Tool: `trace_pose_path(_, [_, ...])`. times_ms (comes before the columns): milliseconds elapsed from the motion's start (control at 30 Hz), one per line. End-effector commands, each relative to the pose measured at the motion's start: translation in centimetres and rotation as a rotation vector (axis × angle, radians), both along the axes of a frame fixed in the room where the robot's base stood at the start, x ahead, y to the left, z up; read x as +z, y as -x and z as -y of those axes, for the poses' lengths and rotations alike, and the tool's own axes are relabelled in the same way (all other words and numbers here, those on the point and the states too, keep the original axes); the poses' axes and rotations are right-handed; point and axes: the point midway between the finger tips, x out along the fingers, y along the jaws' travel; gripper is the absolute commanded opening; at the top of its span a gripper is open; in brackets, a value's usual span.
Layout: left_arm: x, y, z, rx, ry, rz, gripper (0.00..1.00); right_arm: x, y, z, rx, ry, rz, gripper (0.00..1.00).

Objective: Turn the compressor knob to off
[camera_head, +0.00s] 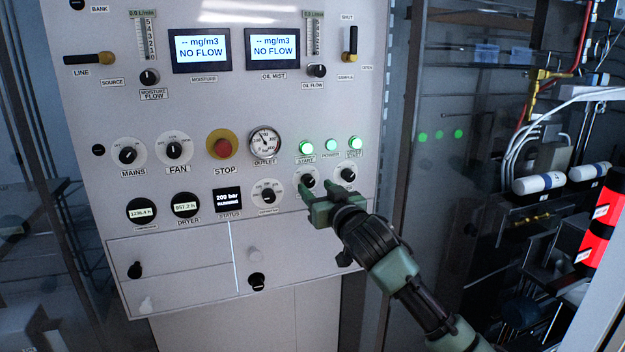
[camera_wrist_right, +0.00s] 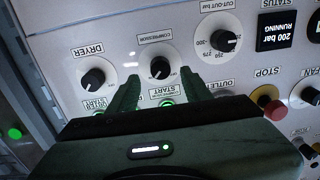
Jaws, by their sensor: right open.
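The compressor knob (camera_head: 308,181) is a black dial on a round white plate, in the row under the lit START button (camera_head: 306,148). In the right wrist view, which shows the panel upside down, the compressor knob (camera_wrist_right: 160,68) appears between and just beyond the two fingers. My right gripper (camera_head: 320,189) is open and close in front of the panel, partly covering the knob's surroundings. Its green fingers also show in the wrist view (camera_wrist_right: 172,80), apart from the knob. I cannot tell how deep the fingertips reach. My left gripper is not in view.
The dryer knob (camera_head: 348,174) is just right of the compressor knob, and the cut-out knob (camera_head: 267,196) is to the left. The red STOP button (camera_head: 222,148) and outlet gauge (camera_head: 265,141) are higher left. The status display (camera_wrist_right: 282,30) reads 200 bar, running.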

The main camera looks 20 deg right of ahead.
Motion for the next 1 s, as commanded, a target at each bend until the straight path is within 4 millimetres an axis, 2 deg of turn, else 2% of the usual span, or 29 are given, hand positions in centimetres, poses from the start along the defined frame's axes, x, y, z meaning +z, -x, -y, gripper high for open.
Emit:
trace_pose_path(100, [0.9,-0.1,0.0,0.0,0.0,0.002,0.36,0.2,-1.7,-0.1,-0.001,0.0,-0.002,0.49])
trace_pose_path(233, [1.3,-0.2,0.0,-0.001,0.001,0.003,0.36,0.1,-2.8,-0.2,0.0,0.0,-0.001,0.49])
trace_pose_path(600, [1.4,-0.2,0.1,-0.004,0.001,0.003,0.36,-0.1,-3.4,-0.3,0.001,0.002,-0.001,0.49])
trace_pose_path(633, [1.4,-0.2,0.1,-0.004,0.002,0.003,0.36,-0.1,-3.3,-0.3,0.001,0.002,-0.001,0.46])
trace_pose_path(800, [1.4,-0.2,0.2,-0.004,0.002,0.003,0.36,-0.1,-3.3,-0.3,0.001,0.001,-0.001,0.0])
trace_pose_path(1000, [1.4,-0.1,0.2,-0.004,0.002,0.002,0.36,-0.1,-3.3,-0.3,0.001,0.006,-0.001,0.0])
